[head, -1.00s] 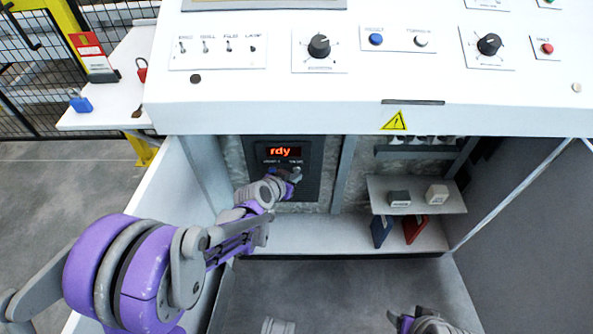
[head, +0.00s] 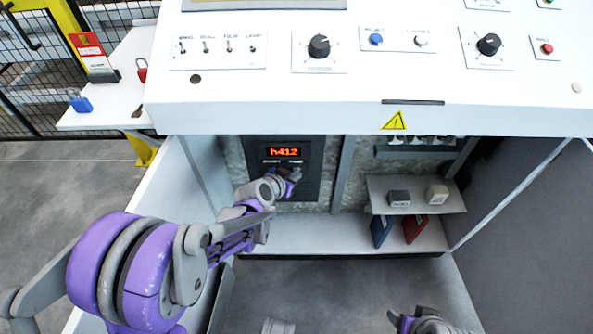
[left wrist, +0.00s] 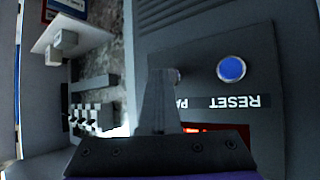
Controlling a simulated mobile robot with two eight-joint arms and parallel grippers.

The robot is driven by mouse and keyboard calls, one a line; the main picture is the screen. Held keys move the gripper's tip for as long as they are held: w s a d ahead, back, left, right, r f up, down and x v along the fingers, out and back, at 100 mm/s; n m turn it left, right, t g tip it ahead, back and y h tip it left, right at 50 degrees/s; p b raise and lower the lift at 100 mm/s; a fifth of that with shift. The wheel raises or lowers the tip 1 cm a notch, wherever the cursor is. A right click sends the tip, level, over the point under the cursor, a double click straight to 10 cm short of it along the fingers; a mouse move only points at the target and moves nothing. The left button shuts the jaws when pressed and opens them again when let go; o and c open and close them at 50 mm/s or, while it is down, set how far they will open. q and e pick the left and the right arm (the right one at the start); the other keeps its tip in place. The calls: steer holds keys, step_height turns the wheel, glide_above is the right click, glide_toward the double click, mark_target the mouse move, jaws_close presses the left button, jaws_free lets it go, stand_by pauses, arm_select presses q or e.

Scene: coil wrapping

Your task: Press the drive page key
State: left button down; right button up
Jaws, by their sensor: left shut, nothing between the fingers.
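The drive panel (head: 313,160) is a dark plate inside the open cabinet, with a red lit display (head: 284,152) that reads about "h412". My left gripper (head: 295,175) is shut and empty, with its tip at the keys below the display. In the left wrist view, its fingers (left wrist: 158,88) reach over the panel beside a blue key (left wrist: 231,69) by an upside-down RESET label. A small grey key (left wrist: 178,76) by the label starting "PA" is mostly hidden behind the fingers; I cannot tell if they touch it. Part of my right arm shows at the bottom edge; its fingers are unclear.
A console (head: 360,100) with switches and knobs overhangs the cabinet. A small shelf (head: 440,208) with two grey blocks stands right of the panel, with a blue and a red item below. The cabinet floor (head: 330,236) before the panel is clear.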

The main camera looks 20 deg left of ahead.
arm_select(q)
steer(key=shift+s+d, duration=0.15)
steer(key=shift+s, duration=0.55)
steer(key=shift+s+d, duration=0.25)
steer(key=shift+s, duration=0.55)
steer(key=shift+s+d, duration=0.2)
steer(key=shift+s, duration=0.55)
steer(key=shift+s+d, duration=0.25)
steer(key=shift+s, duration=0.55)
steer(key=s+a+r+n+g+y, duration=0.1)
steer(key=s+a+r+g, duration=0.15)
steer(key=s, duration=1.05)
steer(key=s+a+r+n+g+y, duration=0.15)
steer(key=s+g, duration=0.25)
steer(key=s, duration=1)
step_height(320, 180, up, 26)
steer(key=w+d+t+p, duration=0.1)
steer(key=w+p, duration=0.1)
steer(key=p, duration=2)
steer(key=shift+f, duration=0.2)
arm_select(e)
step_height(320, 180, up, 26)
steer(key=w+t, duration=0.1)
steer(key=shift+f, duration=0.2)
